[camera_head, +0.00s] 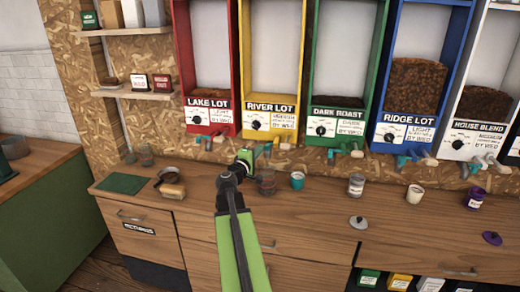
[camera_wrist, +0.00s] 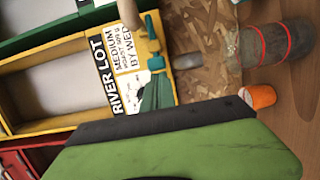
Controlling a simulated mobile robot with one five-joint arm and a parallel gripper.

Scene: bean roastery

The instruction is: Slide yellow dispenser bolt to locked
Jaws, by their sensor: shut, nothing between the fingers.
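The yellow dispenser (camera_head: 240,60) labelled RIVER LOT stands on the back wall, second from the left, with its window grey. Its label has a dial, and small teal fittings (camera_head: 285,144) hang below its front. In the wrist view the dispenser (camera_wrist: 22,98) appears turned sideways, with a teal fitting (camera_wrist: 156,64) and a beige piece beside the label. I cannot tell which piece is the bolt or its position. My gripper (camera_head: 247,158) is shut and empty, in front of and below the dispenser. In the wrist view its green and black body covers the lower part.
Red, green, blue and white dispensers flank the yellow one. The wooden counter (camera_head: 330,213) holds a jar (camera_head: 266,181) with red bands, a teal-white cup (camera_head: 297,180), another jar (camera_head: 356,184), a cream cup (camera_head: 415,194) and a purple jar (camera_head: 476,196). A green mat (camera_head: 122,184) lies left.

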